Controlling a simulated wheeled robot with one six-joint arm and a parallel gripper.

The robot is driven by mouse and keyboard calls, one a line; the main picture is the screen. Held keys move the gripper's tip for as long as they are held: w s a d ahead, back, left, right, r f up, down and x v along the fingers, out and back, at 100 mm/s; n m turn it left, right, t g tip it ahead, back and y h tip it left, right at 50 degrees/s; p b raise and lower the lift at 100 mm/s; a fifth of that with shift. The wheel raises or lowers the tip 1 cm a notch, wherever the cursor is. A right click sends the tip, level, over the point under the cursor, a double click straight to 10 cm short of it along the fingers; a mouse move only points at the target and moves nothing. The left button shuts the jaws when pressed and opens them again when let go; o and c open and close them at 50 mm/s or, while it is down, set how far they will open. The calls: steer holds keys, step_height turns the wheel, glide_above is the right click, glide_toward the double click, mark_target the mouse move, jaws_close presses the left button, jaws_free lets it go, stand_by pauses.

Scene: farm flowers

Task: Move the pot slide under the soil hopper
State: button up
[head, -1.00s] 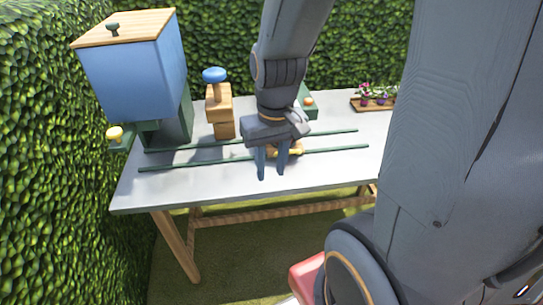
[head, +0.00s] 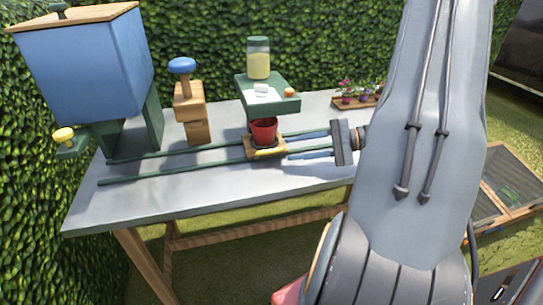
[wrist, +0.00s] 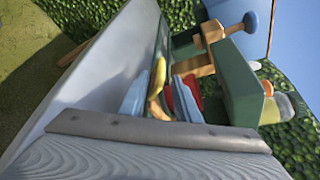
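The soil hopper (head: 85,70) is a blue bin with a wooden lid on green legs, at the left of the table in the head view. The pot slide (head: 250,151) is a wooden carriage with a yellow front handle (head: 270,153), on two green rails right of the hopper. A red pot (head: 264,131) stands on it. My gripper (head: 308,145) points left, just right of the slide, with its blue fingers apart. In the wrist view, the yellow handle (wrist: 158,72) and red pot (wrist: 186,98) show beyond and between the open fingers; contact cannot be told.
A wooden post with a blue knob (head: 182,65) stands between hopper and slide, behind the rails. A green stand (head: 268,97) holding a jar (head: 258,58) is behind the pot. A flower tray (head: 352,103) sits at the back right. The table front (head: 190,188) is clear.

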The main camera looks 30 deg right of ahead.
mark_target(278, 151)
steer(key=shift+p+x, duration=0.7)
steer(key=shift+x, duration=3.1)
steer(key=shift+w+d, duration=0.1)
steer(key=shift+w, duration=0.05)
jaws_close()
